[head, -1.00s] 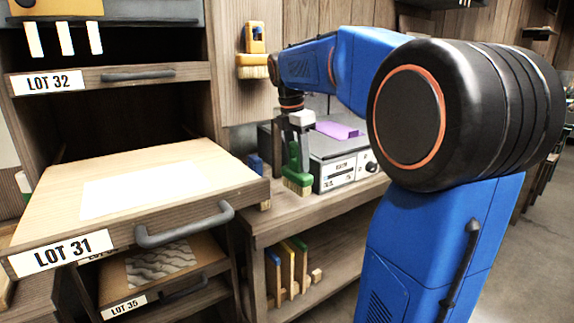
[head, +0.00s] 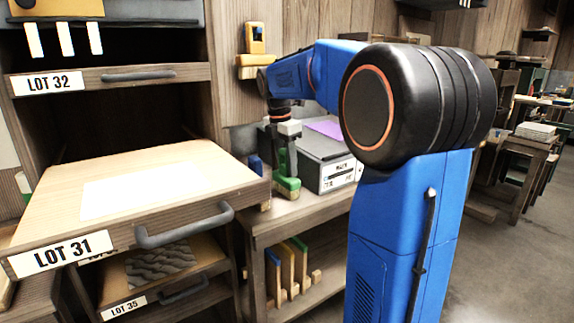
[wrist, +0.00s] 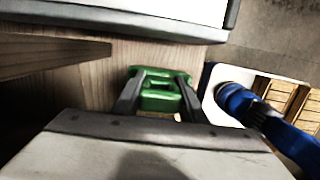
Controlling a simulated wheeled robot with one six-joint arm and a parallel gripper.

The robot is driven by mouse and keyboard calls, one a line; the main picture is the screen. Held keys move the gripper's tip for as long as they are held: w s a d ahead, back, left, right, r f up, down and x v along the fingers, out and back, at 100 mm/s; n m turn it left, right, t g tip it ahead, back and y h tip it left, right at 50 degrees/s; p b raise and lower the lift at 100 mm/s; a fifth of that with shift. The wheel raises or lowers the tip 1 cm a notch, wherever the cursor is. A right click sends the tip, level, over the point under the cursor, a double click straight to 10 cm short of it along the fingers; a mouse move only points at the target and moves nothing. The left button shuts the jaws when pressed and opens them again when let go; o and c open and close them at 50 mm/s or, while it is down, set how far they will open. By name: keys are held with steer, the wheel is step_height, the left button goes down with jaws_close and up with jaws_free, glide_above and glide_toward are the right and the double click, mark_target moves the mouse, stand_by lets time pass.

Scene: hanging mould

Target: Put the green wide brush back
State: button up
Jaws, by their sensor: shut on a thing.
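The green wide brush (head: 288,188) is at my gripper (head: 286,172), low over the workbench (head: 312,203), left of the grey box. I cannot tell whether it touches the bench. In the wrist view its green handle (wrist: 158,97) sits between the two fingers of my gripper (wrist: 155,90), which is shut on it. Its bristles are mostly hidden.
A grey box (head: 336,172) with a purple sheet (head: 322,127) stands right of the brush. A small blue thing (head: 255,165) is to its left. The pulled-out LOT 31 drawer (head: 150,195) juts out at left. Coloured boards (head: 287,265) stand on the lower shelf.

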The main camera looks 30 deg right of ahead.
mark_target(284, 150)
steer(key=shift+f, duration=0.15)
steer(key=o, duration=1)
steer(key=shift+a+r, duration=0.2)
steer(key=shift+r, duration=1.1)
steer(key=shift+a+r, duration=0.15)
steer(key=shift+r, duration=1.1)
steer(key=shift+a+r, duration=0.2)
steer(key=shift+r, duration=1.1)
